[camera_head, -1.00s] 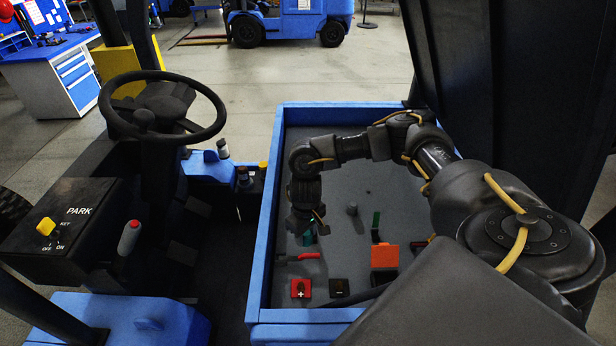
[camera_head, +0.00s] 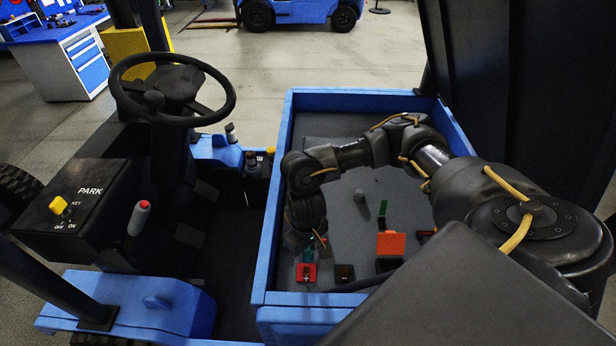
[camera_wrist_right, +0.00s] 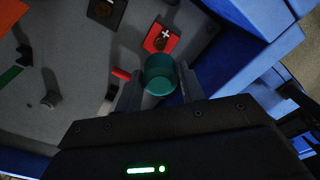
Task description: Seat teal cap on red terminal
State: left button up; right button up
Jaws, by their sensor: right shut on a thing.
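The teal cap (camera_wrist_right: 160,76) is held between the two fingers of my right gripper (camera_wrist_right: 159,88) in the right wrist view. In the head view the cap (camera_head: 308,256) shows small and partly hidden below my right gripper (camera_head: 311,240). The red terminal (camera_head: 306,274) with a plus mark sits just in front of the cap, near the front end of the blue-rimmed tray. In the right wrist view the red terminal (camera_wrist_right: 157,43) lies just beyond the cap; its post is brownish and bare. I cannot tell the cap's height above it. My left gripper is not in view.
A black terminal (camera_head: 344,273) stands right of the red one. An orange block (camera_head: 391,244), a green upright piece (camera_head: 383,207) and a grey knob (camera_head: 360,195) are farther right. A red-handled item (camera_wrist_right: 121,74) lies beside the gripper. The tray's blue rim (camera_head: 272,200) borders the left.

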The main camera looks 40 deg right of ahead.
jog(key=shift+f, duration=0.1)
dwell(0.3)
jog(key=shift+f+b, duration=1.45)
jog(key=shift+f, duration=1.45)
jog(key=shift+r+p, duration=0.1)
jog(key=shift+p, duration=0.2)
jog(key=shift+p, duration=0.4)
jog(key=shift+p, duration=0.55)
jog(key=shift+f, duration=0.25)
